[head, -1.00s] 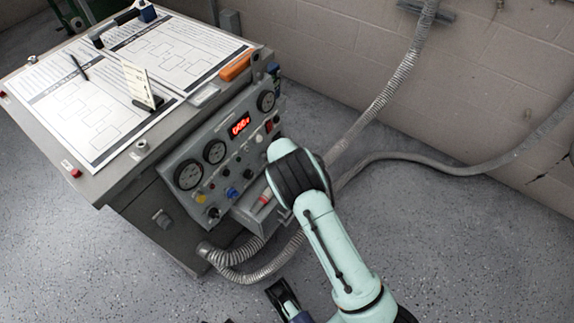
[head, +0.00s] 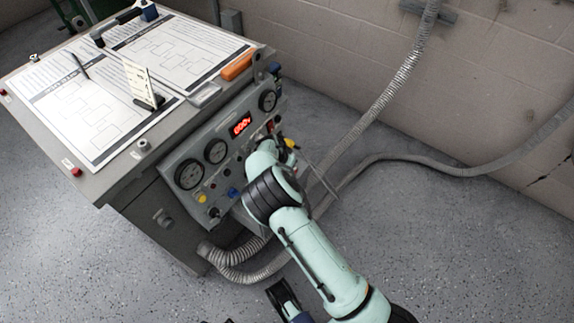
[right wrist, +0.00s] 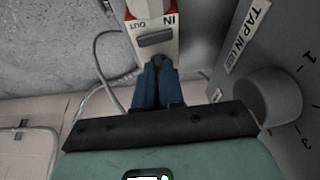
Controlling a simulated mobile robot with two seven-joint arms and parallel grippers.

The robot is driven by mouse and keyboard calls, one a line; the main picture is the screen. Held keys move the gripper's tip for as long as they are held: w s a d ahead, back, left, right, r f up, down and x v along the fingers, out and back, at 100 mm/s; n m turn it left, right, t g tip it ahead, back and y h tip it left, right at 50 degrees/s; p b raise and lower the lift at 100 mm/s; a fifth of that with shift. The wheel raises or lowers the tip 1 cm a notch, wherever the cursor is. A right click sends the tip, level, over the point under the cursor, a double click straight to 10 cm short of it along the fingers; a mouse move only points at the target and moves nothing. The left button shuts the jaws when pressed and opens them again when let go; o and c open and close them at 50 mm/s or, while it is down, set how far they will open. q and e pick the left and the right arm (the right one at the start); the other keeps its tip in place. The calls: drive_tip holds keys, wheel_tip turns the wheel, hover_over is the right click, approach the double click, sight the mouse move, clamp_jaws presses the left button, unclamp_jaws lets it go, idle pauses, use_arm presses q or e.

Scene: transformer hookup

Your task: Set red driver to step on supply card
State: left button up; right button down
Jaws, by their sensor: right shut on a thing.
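The supply card (head: 137,79) is a cream card upright in a black holder on the cabinet top; its writing is too small to read. My right arm reaches across the panel (head: 178,200), hiding its lower right part; its gripper is hard to see in the head view. In the right wrist view my right gripper (right wrist: 158,62) has its blue fingers shut on a small dark piece in front of a white IN/OUT plate (right wrist: 160,22). A red part (right wrist: 133,14) borders that plate; I cannot tell whether it is the red driver. My left gripper (head: 255,306) shows spread fingers at the bottom edge.
A grey TAP IN USE knob (right wrist: 268,105) is close beside my right gripper. The panel has dials and a red display (head: 240,126). Printed sheets (head: 80,115) and an orange object (head: 237,65) lie on top. A hose (head: 375,110) runs right of the cabinet.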

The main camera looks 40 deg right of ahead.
drive_tip(key=c, duration=1.2)
unclamp_jaws()
drive_tip(key=shift+c, duration=0.2)
use_arm(q)
drive_tip(key=s+d+r+g+p, duration=0.1)
drive_tip(key=s+d+r+p, duration=0.2)
drive_tip(key=s+r, duration=0.1)
drive_tip(key=shift+s+r+g+h+p, duration=0.15)
drive_tip(key=shift+s+g+h+p, duration=0.25)
drive_tip(key=shift+s, duration=0.5)
use_arm(e)
drive_tip(key=v, duration=1.3)
drive_tip(key=shift+r, duration=0.15)
